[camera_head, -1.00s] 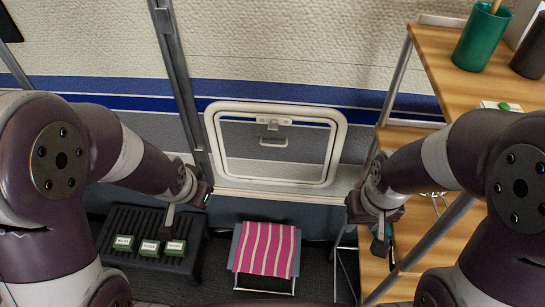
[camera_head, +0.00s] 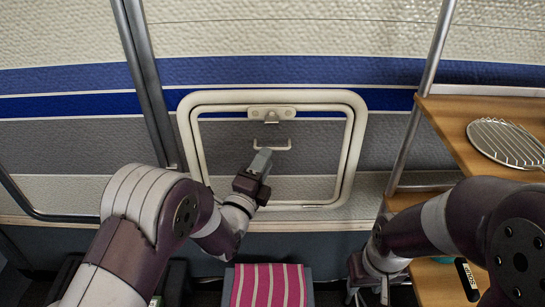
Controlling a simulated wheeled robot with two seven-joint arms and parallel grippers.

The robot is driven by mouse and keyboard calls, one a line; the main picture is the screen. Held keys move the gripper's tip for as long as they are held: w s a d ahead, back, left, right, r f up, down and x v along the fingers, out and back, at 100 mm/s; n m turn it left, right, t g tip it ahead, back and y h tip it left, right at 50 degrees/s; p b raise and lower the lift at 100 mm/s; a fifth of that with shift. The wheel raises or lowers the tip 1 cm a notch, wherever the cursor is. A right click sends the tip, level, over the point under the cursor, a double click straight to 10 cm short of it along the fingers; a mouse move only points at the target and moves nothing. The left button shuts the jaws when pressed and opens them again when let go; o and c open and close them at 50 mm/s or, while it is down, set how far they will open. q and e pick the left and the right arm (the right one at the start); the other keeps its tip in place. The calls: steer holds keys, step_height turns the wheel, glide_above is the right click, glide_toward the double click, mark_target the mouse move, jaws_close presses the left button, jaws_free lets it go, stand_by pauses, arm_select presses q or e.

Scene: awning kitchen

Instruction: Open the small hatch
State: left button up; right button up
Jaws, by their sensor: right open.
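The small hatch (camera_head: 320,163) is set in the caravan wall at the middle of the head view, with a cream rounded frame. It looks shut. A latch (camera_head: 271,113) sits at its top edge, and a thin pale handle (camera_head: 285,148) lies below the latch. My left gripper (camera_head: 262,160) is in front of the hatch, its tip at the left end of the handle. I cannot tell whether it touches the handle or whether its fingers are apart. My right gripper (camera_head: 370,280) is low at the right, away from the hatch, open, its fingers partly out of sight.
A stool with a pink striped cover (camera_head: 268,287) stands below the hatch. A wooden shelf (camera_head: 455,115) with a round wire rack (camera_head: 506,143) is at the right. A metal pole (camera_head: 147,80) rises left of the hatch.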

arm_select(q)
steer(key=x, duration=0.3)
steer(key=shift+w+d+r, duration=0.1)
steer(key=shift+w+d, duration=0.05)
steer(key=shift+w, duration=0.1)
jaws_close()
stand_by(1.2)
